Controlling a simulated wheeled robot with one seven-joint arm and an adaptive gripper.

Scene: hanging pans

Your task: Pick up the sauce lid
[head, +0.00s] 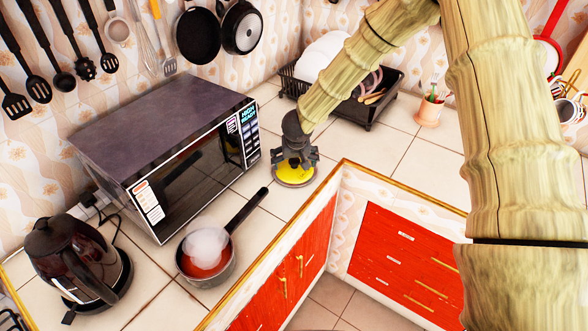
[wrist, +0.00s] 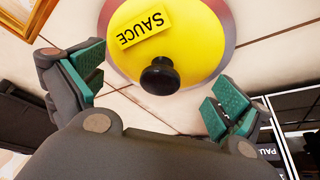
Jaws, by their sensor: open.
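The sauce lid is a yellow disc with a pinkish-grey rim, a black knob and a yellow "SAUCE" label. It lies on the tiled counter to the right of the microwave in the head view (head: 293,173). In the wrist view the lid (wrist: 196,40) fills the top middle, with its knob facing me. My gripper (head: 294,160) is above the lid, pointing down. In the wrist view my gripper (wrist: 150,92) is open, with its green pads on either side of the knob and apart from it. The lid's outer edge is partly cut off there.
The microwave (head: 160,150) stands just left of the lid. A saucepan (head: 207,258) with red sauce is in front, its handle pointing toward the lid. A kettle (head: 75,262) is at lower left. A dish rack (head: 370,108) stands behind. The counter's gold edge (head: 310,207) is close by.

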